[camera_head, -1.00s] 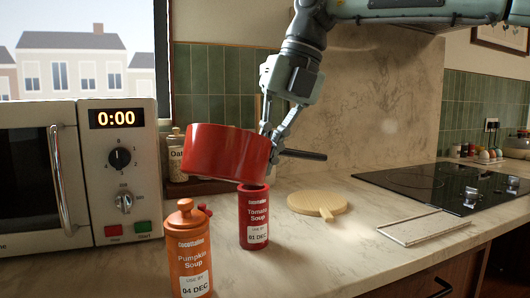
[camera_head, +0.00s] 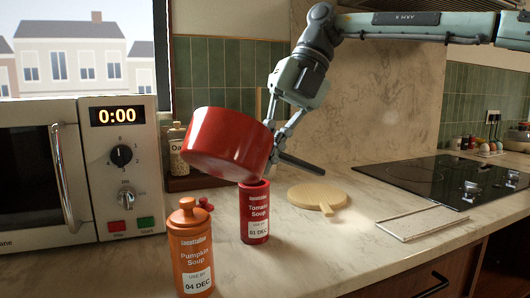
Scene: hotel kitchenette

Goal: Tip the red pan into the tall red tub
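The red pan (camera_head: 226,145) is in the air in the head view, tilted with its right side lower. Its dark handle (camera_head: 302,164) slopes down to the right. My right gripper (camera_head: 276,148) is at the pan's handle side and appears shut on the pan; its fingertips are partly hidden behind the pan. The tall red tub (camera_head: 255,212), labelled Tomato Soup, stands upright on the counter just below the pan's right side. The inside of the pan and of the tub cannot be seen. My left gripper is not in view.
An orange Pumpkin Soup tub (camera_head: 190,250) with its lid on stands in front left. A small red knobbed thing (camera_head: 205,204) lies behind it. A microwave (camera_head: 75,175) is at left, an oats jar (camera_head: 178,152) behind the pan. A round wooden board (camera_head: 317,197) and hob (camera_head: 440,182) are right.

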